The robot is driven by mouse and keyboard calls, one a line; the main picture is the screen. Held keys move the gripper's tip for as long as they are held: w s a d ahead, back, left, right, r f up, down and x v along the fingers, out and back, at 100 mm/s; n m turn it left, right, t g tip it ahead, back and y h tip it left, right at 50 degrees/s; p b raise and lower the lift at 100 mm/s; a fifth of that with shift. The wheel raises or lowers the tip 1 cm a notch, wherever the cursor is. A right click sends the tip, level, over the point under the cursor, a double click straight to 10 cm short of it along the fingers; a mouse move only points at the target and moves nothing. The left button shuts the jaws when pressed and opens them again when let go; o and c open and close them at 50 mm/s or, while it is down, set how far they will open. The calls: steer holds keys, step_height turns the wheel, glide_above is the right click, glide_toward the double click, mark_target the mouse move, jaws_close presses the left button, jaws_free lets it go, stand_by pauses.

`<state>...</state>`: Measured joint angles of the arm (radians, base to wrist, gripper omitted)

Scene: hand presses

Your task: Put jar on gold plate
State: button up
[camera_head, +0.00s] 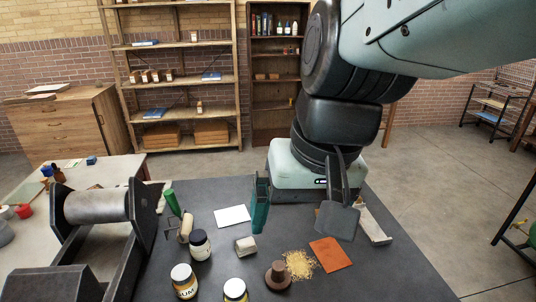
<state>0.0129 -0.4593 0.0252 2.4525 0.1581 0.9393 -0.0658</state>
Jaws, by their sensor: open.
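Another yellow-labelled jar (235,291) is partly cut off at the bottom edge. I cannot tell which jar is meant. A gold, grainy flat patch (299,264) lies right of centre and looks most like the gold plate; nothing clearly rests on it. My gripper (298,231) is open and empty, pointing down above the table behind the gold patch, its fingers wide apart.
A brown knobbed object (278,275) stands beside the gold patch, and an orange square (330,254) lies to its right. A small pale cylinder (245,245) and white card (232,216) lie at the centre. A roller press (97,206) blocks the left side.

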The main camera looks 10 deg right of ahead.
steer(key=r+t, duration=0.1)
steer(key=s+d+r+t+h, duration=0.1)
steer(key=r, duration=0.1)
steer(key=s+d+r+t, duration=0.1)
steer(key=shift+s+d+r, duration=0.25)
steer(key=shift+r, duration=0.1)
